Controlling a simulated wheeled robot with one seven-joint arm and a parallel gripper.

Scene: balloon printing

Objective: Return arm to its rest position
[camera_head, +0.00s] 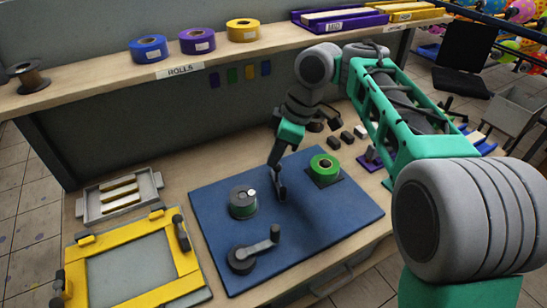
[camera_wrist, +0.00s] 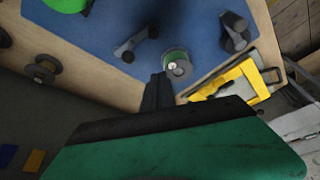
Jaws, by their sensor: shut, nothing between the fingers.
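My gripper (camera_head: 277,187) hangs from my green and grey arm above the blue mat (camera_head: 305,245). It is shut and empty, between a grey-topped spool (camera_head: 243,202) and a green roll (camera_head: 324,168). In the wrist view the dark fingers of my gripper (camera_wrist: 158,92) lie close together, beside the grey-topped spool (camera_wrist: 177,66). I cannot tell the exact height of the fingertips over the mat.
A crank-like tool (camera_head: 252,252) lies on the mat's front part. A yellow frame (camera_head: 130,268) and a grey tray (camera_head: 95,205) are at left. A shelf (camera_head: 105,80) with rolls runs behind. Small dark blocks sit right of my gripper.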

